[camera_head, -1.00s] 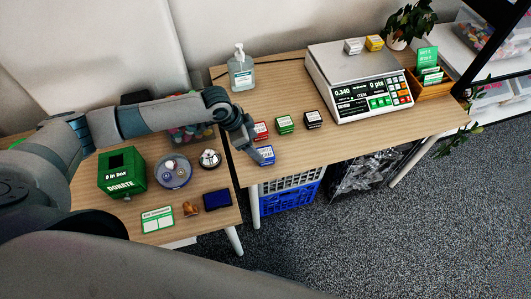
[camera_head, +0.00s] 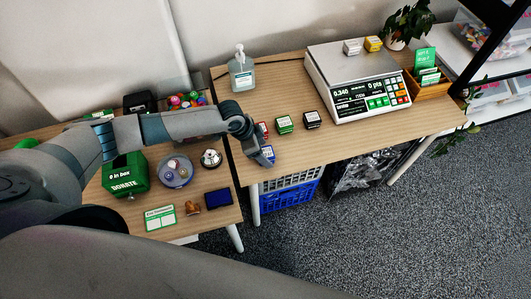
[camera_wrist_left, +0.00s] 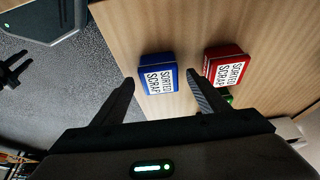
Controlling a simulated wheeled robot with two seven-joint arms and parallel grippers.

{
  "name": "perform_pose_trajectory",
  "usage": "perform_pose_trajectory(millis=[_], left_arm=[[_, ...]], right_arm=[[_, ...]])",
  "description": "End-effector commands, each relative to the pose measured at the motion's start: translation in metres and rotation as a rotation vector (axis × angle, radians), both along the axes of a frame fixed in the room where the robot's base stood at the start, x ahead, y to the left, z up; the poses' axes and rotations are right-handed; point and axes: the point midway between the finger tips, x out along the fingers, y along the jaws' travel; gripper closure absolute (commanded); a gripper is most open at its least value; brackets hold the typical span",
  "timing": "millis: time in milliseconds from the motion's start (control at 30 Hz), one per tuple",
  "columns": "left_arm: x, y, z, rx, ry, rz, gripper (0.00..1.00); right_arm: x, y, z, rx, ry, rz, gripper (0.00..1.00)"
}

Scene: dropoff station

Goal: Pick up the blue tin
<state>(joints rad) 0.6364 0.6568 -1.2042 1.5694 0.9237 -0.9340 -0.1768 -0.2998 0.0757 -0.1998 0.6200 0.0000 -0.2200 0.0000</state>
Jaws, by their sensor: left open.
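The blue tin (camera_head: 268,153) lies near the front left edge of the right-hand table, partly covered by my left gripper (camera_head: 262,159) in the head view. In the left wrist view the blue tin (camera_wrist_left: 158,79) shows its white "SORTED SCRAP" label. The left gripper (camera_wrist_left: 161,83) is open, with one fingertip to each side of the tin in that picture. I cannot tell how far the fingertips are above the table. No grip on the tin shows. My right gripper is not recognisable in either view.
A red tin (camera_wrist_left: 227,65) lies close beside the blue one, near one finger. A green tin (camera_head: 284,124) and a black tin (camera_head: 312,119) stand further right. A scale (camera_head: 358,85) and a sanitizer bottle (camera_head: 241,70) stand behind. A bell (camera_head: 211,158) is on the left table.

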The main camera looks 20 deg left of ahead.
Motion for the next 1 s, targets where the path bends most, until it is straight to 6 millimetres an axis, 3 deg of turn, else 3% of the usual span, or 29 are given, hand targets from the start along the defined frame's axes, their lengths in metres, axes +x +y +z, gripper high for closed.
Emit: perform_pose_trajectory(millis=[267,733,767,900,1000], left_arm=[[0.004,-0.007,-0.020,0.000,0.002,0.001,0.33],[0.004,-0.007,-0.021,0.001,0.001,0.000,0.33],[0.004,-0.007,-0.021,0.000,0.000,0.000,0.35],[0.004,-0.007,-0.021,0.000,0.000,0.000,0.69],[0.004,-0.007,-0.020,-0.001,-0.001,0.000,0.87]], right_arm=[[0.000,-0.003,0.008,-0.003,0.000,0.001,0.69],[0.000,-0.006,0.008,-0.005,0.000,0.003,0.69],[0.000,-0.006,0.008,-0.005,0.000,0.003,0.69],[0.000,-0.006,0.008,-0.005,0.000,0.003,0.69],[0.000,-0.006,0.008,-0.005,0.000,0.003,0.69]])
